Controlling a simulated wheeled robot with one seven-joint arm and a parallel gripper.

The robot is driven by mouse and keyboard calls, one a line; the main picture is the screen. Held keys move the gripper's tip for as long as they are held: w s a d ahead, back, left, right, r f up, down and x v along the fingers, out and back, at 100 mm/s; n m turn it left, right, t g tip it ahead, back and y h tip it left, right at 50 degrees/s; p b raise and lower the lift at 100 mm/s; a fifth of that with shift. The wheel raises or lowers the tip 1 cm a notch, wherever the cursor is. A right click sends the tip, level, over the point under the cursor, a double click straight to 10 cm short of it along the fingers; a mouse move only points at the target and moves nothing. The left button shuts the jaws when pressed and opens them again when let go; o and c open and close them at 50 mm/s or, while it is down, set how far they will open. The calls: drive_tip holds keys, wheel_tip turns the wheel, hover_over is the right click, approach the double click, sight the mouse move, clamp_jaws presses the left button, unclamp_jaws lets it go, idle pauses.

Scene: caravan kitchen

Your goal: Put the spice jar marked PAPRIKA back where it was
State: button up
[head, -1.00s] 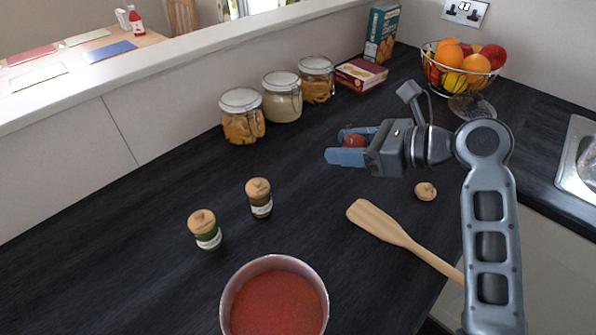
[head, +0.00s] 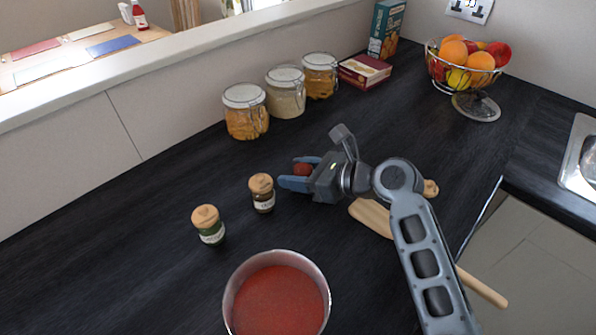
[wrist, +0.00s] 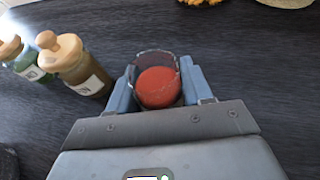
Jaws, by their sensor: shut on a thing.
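My gripper (head: 298,175) is shut on an open glass jar of red powder (wrist: 157,87). In the head view only a red bit of this jar (head: 303,168) shows between the blue fingers, and no label can be read. The jar has no lid on it. A round wooden lid (head: 431,187) lies on the counter behind my arm, partly hidden. Two corked spice jars stand upright to the left of my gripper: a brown one (head: 262,194) close by and a green one (head: 208,225) farther left. Both also show at the left in the wrist view, the brown one (wrist: 85,75) nearer.
A pot of red sauce (head: 277,296) stands at the front. A wooden spatula (head: 371,215) lies partly under my arm. Storage jars (head: 286,92), a dark red box (head: 365,70) and a fruit bowl (head: 466,70) line the back. The dark counter behind the spice jars is clear.

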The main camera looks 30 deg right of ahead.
drive_tip(key=shift+f, duration=0.15)
drive_tip(key=o, duration=1.1)
drive_tip(key=v, duration=1.2)
